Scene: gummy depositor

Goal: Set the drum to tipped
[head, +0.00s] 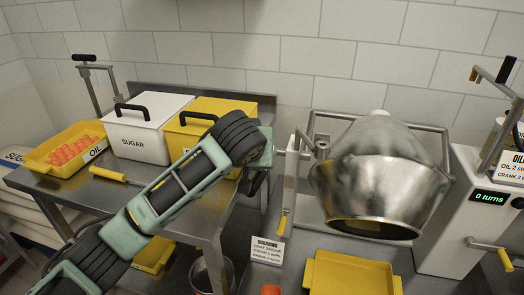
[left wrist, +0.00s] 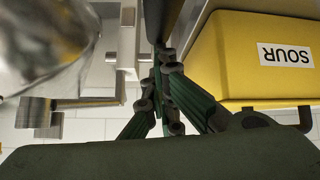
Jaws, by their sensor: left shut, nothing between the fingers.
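The shiny metal drum (head: 365,165) sits in a frame at the right of the head view, its wide mouth facing down toward the front. It also fills the upper left corner of the left wrist view (left wrist: 40,45), blurred. A lever with a yellow handle (head: 283,224) hangs on the upright at the drum's left side. My left gripper (head: 255,184) is just left of that upright, shut and empty. Its fingers (left wrist: 163,80) point down and partly hide each other. Whether they touch the lever cannot be told. My right gripper is in neither view.
A white sugar box (head: 140,143) and a yellow box (head: 186,137), labelled sour in the wrist view (left wrist: 250,55), stand on the left table. A yellow tray (head: 352,275) lies below the drum. A white machine (head: 450,235) with a crank stands at right.

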